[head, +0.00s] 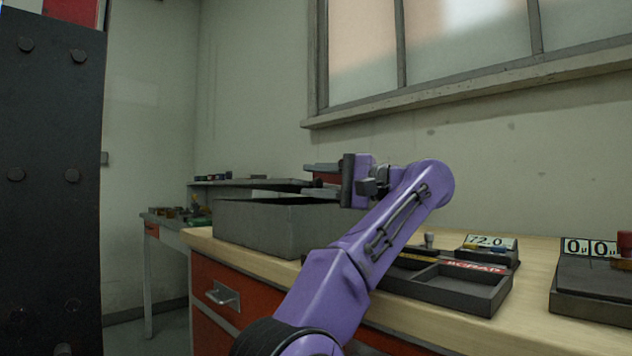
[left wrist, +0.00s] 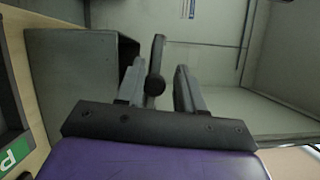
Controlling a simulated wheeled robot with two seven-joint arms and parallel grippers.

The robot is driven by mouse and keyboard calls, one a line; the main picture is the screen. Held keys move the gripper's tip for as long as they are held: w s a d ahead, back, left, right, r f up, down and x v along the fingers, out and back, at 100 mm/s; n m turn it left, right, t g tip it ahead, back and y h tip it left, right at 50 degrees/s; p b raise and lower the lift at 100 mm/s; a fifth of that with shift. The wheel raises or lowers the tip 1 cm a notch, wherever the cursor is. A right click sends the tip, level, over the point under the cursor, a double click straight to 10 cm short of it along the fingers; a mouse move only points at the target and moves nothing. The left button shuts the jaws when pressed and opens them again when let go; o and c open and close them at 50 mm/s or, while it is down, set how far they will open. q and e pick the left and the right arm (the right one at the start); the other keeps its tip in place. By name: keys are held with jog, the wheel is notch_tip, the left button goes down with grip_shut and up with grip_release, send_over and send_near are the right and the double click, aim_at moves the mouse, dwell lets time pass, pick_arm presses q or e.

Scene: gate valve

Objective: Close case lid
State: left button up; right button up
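The grey case (head: 262,225) stands at the left end of the wooden bench. Its lid (head: 245,184) is a flat plate raised above the case, with a dark gap under it. My left gripper (head: 322,179) is at the lid's right end, pointing left. In the left wrist view, the case (left wrist: 75,85) is at left and the lid (left wrist: 156,58) appears edge-on with a dark round knob (left wrist: 155,86). The left gripper's fingers (left wrist: 158,90) are apart, with the lid edge seemingly between them and a gap on the right finger's side. My right gripper is not in view.
A dark divided tray (head: 455,290) with a red label lies right of my arm. A numbered box (head: 487,250) and another labelled box (head: 595,285) stand farther right. A side table (head: 165,228) is behind left. A dark riveted panel (head: 50,180) fills the left edge.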

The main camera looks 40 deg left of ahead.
pick_arm(q)
jog(key=p+v, duration=0.5)
jog(key=v, duration=0.5)
jog(key=shift+d+p, duration=0.3)
jog(key=shift+p, duration=0.05)
jog(key=shift+w, duration=0.15)
